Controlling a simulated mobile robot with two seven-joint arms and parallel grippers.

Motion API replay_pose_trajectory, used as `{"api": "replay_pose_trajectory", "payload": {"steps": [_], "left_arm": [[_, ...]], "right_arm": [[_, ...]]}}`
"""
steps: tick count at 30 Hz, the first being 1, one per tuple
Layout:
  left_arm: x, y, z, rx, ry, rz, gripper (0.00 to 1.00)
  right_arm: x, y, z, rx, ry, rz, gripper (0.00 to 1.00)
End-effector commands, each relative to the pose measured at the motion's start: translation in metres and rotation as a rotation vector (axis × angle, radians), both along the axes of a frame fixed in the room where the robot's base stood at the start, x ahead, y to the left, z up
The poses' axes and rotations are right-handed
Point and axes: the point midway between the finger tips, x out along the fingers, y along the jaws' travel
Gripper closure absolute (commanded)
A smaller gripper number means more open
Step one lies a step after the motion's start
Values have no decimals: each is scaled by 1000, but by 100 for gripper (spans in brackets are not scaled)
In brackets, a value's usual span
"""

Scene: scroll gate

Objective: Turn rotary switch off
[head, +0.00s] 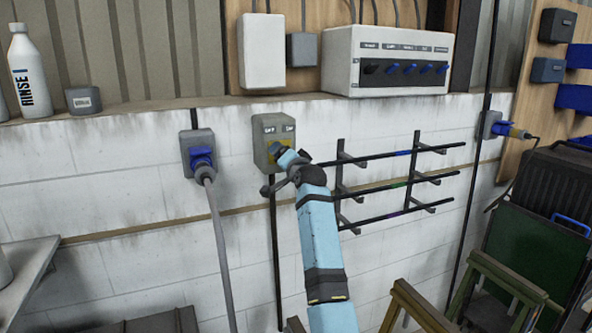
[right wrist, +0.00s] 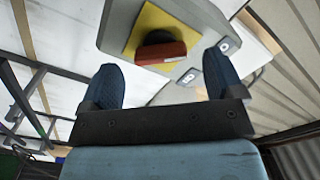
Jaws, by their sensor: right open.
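The rotary switch is a grey wall box (head: 263,134) with a yellow plate (right wrist: 133,42) and a red handle (right wrist: 161,54) on a dark round hub. In the right wrist view the handle lies roughly crosswise. In the head view my right gripper hides most of the handle and plate. My right gripper (right wrist: 160,72) is open and empty in front of the switch. Its two blue-padded fingers stand apart to either side of the handle, with gaps, and do not appear to touch it. My left gripper is not in view.
A blue plug with a grey cable (head: 202,158) hangs left of the switch. A rack with dark rods (head: 400,185) is just to its right. Above the ledge are a white box (head: 262,52) and a panel of knobs (head: 390,45). Folded chairs (head: 520,250) stand lower right.

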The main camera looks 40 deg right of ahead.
Motion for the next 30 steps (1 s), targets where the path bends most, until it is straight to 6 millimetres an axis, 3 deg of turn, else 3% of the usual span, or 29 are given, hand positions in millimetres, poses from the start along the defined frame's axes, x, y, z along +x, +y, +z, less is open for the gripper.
{"api": "replay_pose_trajectory", "payload": {"steps": [9, 15, 30], "left_arm": [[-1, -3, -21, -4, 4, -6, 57], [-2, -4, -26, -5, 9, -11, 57], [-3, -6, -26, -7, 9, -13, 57]], "right_arm": [[-72, 17, -3, -2, -3, -1, 13], [-101, 24, -1, -3, -2, -2, 13], [-110, 26, 0, -1, -2, -1, 13]]}}
